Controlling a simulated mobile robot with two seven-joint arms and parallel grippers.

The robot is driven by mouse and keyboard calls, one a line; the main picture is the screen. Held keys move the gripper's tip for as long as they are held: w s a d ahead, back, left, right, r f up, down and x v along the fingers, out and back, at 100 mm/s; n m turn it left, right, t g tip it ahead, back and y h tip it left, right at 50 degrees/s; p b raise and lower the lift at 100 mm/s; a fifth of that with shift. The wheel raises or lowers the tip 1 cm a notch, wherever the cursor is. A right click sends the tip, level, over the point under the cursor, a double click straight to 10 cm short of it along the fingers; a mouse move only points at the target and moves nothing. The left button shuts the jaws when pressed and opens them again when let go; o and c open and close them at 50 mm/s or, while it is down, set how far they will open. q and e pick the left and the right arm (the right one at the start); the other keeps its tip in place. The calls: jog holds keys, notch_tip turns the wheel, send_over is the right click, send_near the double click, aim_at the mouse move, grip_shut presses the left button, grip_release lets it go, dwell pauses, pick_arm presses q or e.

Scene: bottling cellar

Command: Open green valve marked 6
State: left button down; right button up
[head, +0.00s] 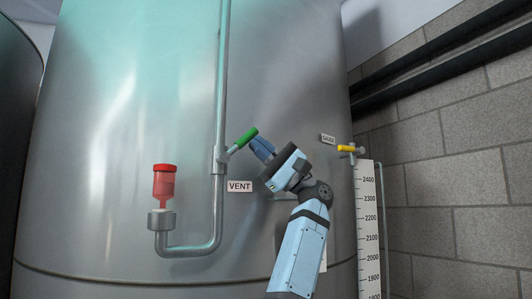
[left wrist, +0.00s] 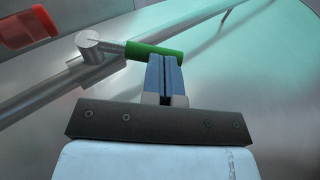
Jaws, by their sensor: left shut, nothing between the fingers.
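The green valve handle (head: 245,138) sits on a small valve body (head: 219,158) on the vertical steel pipe and slants up to the right. No 6 is readable beside it; the label (head: 240,186) below reads VENT. My right gripper is in neither view.
A red-capped transparent cup (head: 164,185) stands on the pipe's lower left bend. A yellow handle (head: 346,149) sits at the top of a white scale (head: 368,220) on the right. The large steel tank (head: 110,110) is behind; a block wall (head: 440,170) stands right.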

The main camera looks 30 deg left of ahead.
aim_at(244, 136)
pick_arm(q)
jog(key=shift+s+a+r+n+h+p, duration=0.2)
jog(key=shift+r+h, duration=0.1)
jog(key=shift+r, duration=0.1)
jog(key=shift+s+a+r+n+h+p, duration=0.1)
jog(key=shift+s+r+n+h, duration=0.1)
jog(key=shift+r+h, duration=0.15)
jog(key=shift+s+r, duration=0.1)
jog(key=shift+r, duration=0.15)
jog(key=shift+x, duration=1.5)
jog(key=shift+s+r, duration=0.2)
jog(key=shift+s, duration=0.1)
jog(key=shift+s+a+r, duration=0.1)
jog(key=shift+s+a, duration=0.05)
jog(key=shift+s, duration=0.05)
